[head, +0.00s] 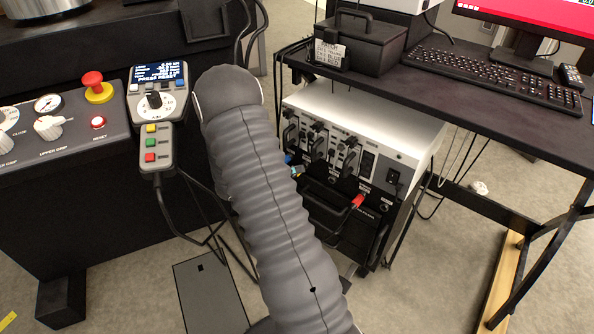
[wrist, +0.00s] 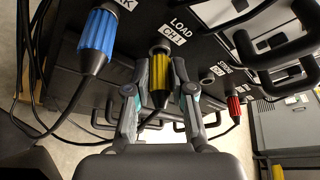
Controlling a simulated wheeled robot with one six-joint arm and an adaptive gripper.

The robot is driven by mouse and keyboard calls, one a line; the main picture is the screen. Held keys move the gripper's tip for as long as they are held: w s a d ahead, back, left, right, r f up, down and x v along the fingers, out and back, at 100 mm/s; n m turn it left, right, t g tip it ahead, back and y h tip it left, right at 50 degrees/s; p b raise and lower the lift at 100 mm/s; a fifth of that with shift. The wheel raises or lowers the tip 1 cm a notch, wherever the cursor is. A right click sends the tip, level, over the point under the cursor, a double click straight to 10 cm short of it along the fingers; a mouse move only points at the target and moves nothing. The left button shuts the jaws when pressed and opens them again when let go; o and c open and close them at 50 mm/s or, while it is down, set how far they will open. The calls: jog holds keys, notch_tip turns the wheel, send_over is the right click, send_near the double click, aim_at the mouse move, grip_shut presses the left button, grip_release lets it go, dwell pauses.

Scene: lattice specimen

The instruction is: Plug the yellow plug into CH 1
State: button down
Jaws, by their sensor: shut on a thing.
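In the wrist view my gripper (wrist: 160,91) is shut on the yellow plug (wrist: 160,74), with one finger on each side of its ribbed body. The plug's far end points at the dark panel, just below the label reading LOAD, CH 1 (wrist: 174,36). The CH 1 socket is hidden behind the plug, and I cannot tell whether the plug is seated in it. A dark cable hangs from the plug's near end. In the head view the plug is mostly hidden beside my arm, at the front of the white-topped controller cabinet (head: 386,123).
A blue plug (wrist: 97,36) sits on the panel to the left, with its cable trailing down. A red plug (wrist: 234,108) is to the right below another label. Black handles (wrist: 275,47) stick out at upper right. A black desk (head: 440,92) overhangs the cabinet.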

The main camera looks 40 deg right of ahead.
jog(key=shift+w+d, duration=0.15)
jog(key=shift+d, duration=0.3)
dwell(0.6)
jog(key=c, duration=0.9)
grip_release()
jog(key=shift+d, duration=0.1)
jog(key=o, duration=0.5)
jog(key=shift+c, duration=0.2)
jog(key=shift+w+a, duration=0.1)
jog(key=shift+a, duration=0.15)
jog(key=shift+a, duration=0.15)
jog(key=v, duration=0.4)
jog(key=shift+a+r, duration=0.1)
jog(key=shift+a, duration=0.15)
